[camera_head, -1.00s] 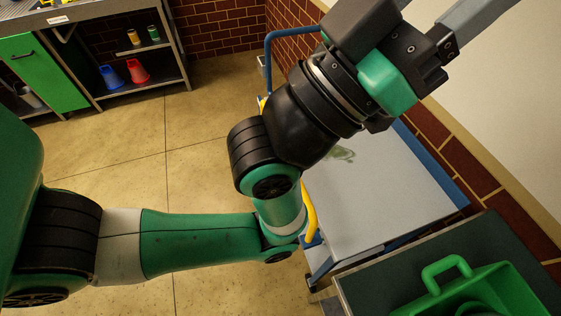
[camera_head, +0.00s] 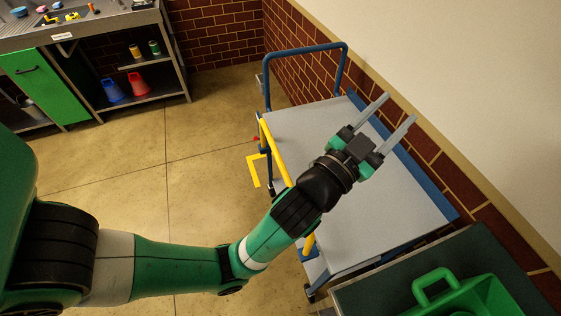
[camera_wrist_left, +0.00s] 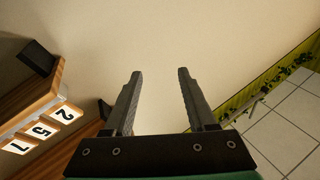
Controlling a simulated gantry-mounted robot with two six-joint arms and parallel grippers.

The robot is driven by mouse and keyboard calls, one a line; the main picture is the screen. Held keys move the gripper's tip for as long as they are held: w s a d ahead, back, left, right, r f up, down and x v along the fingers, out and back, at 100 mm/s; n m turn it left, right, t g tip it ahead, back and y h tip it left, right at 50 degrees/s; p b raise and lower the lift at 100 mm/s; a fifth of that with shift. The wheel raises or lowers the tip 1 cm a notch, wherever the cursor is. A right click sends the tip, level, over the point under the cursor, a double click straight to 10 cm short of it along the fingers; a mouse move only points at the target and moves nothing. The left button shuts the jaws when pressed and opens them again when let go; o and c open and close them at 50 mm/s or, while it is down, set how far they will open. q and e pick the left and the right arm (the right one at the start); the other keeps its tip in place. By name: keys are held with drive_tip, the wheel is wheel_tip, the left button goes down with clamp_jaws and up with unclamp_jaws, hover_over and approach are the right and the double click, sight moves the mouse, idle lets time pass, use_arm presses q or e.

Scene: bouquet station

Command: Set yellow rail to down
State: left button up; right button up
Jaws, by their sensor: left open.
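The yellow rail (camera_head: 273,150) runs along the left side of a grey cart (camera_head: 400,205) with a blue frame. Its lower part passes behind my left arm and shows again below it. My left gripper (camera_head: 394,116) is above the cart, to the right of the rail and apart from it. Its two fingers are spread and empty, pointing to the upper right. In the left wrist view the open fingers (camera_wrist_left: 157,75) have only a plain wall behind them. The rail is not in that view. My right gripper is not in view.
A blue push handle (camera_head: 306,52) rises at the cart's far end. A brick wall (camera_head: 440,160) stands close on its right. A green crate (camera_head: 470,295) is on a dark surface at the lower right. Open floor (camera_head: 195,190) lies left of the cart.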

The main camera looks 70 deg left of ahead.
use_arm(q)
drive_tip(key=s+a+f+m+g+y+p, duration=0.2)
drive_tip(key=a+f+g, duration=0.2)
drive_tip(key=f, duration=0.5)
drive_tip(key=m+g+y+p, duration=0.2)
drive_tip(key=m+g+p, duration=0.25)
drive_tip(key=m, duration=0.55)
approach(282, 168)
drive_tip(key=shift+t, duration=0.25)
drive_tip(key=x, duration=0.7)
drive_tip(key=f+x, duration=0.1)
drive_tip(key=x, duration=0.3)
drive_tip(key=shift+s+a+f, duration=0.1)
drive_tip(key=shift+s, duration=0.15)
clamp_jaws()
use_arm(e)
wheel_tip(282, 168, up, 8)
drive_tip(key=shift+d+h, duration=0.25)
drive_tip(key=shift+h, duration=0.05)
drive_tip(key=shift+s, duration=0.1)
